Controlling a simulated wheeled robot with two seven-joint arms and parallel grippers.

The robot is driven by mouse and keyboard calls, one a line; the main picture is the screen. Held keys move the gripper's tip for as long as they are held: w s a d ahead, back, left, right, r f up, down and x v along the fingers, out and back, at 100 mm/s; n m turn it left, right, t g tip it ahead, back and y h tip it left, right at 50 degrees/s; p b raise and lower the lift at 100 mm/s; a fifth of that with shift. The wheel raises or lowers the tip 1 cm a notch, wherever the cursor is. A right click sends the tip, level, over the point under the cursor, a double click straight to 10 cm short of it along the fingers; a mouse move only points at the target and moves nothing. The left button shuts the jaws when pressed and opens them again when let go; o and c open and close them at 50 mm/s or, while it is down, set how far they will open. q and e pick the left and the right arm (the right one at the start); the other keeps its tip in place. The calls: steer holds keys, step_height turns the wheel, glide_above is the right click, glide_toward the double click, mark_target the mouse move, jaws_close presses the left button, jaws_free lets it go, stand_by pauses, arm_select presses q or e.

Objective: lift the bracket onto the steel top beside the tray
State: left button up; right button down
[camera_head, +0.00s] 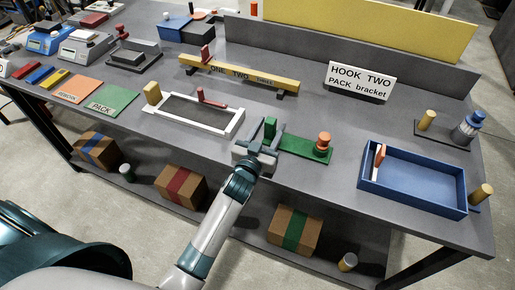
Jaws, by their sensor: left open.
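A blue tray (414,199) lies on the right part of the grey steel top (325,190). A small orange and pale upright piece (379,160) stands inside the tray at its left end; it may be the bracket, but it is too small to be sure. My left gripper (266,138) is open over the front middle of the top, left of the tray and well apart from it. Its fingers are close to a green upright block (270,127) at the left end of a green plate; I cannot tell whether they touch it. My right gripper is out of view.
An orange knob (323,142) stands on the green plate's right end (300,149). A white frame (182,121) with a red-handled piece lies to the left. A yellow bar (238,74) and a "HOOK TWO PACK bracket" sign (360,81) stand behind. The top between plate and tray is clear.

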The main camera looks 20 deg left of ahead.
arm_select(q)
steer(key=s+b, duration=0.4)
steer(key=s, duration=1.3)
steer(key=shift+a+b, duration=0.3)
stand_by(0.6)
